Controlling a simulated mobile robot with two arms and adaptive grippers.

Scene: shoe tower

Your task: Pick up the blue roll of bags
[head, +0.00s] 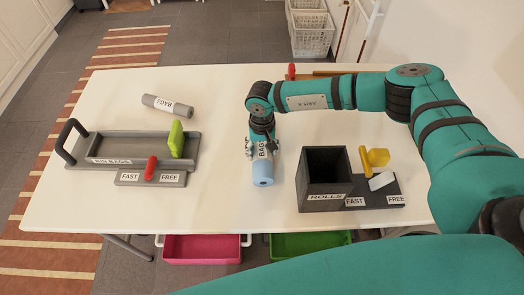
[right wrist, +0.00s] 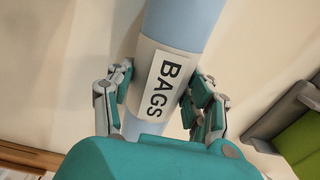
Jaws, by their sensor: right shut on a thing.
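The blue roll of bags (head: 263,172) is near the middle of the white table in the head view, with a pale band and a label reading BAGS. My right gripper (head: 262,148) comes down over it from above and is shut around its labelled part. In the right wrist view the roll (right wrist: 185,25) runs between the two fingers of my right gripper (right wrist: 160,95), one on each side of the label. I cannot tell whether the roll touches the table. My left gripper is not in view.
A grey roll of bags (head: 167,105) lies at the back left. A grey tray (head: 85,155) with a green piece (head: 176,139) stands at the left. A dark box labelled ROLLS (head: 324,180) stands right of the blue roll. Table between tray and roll is clear.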

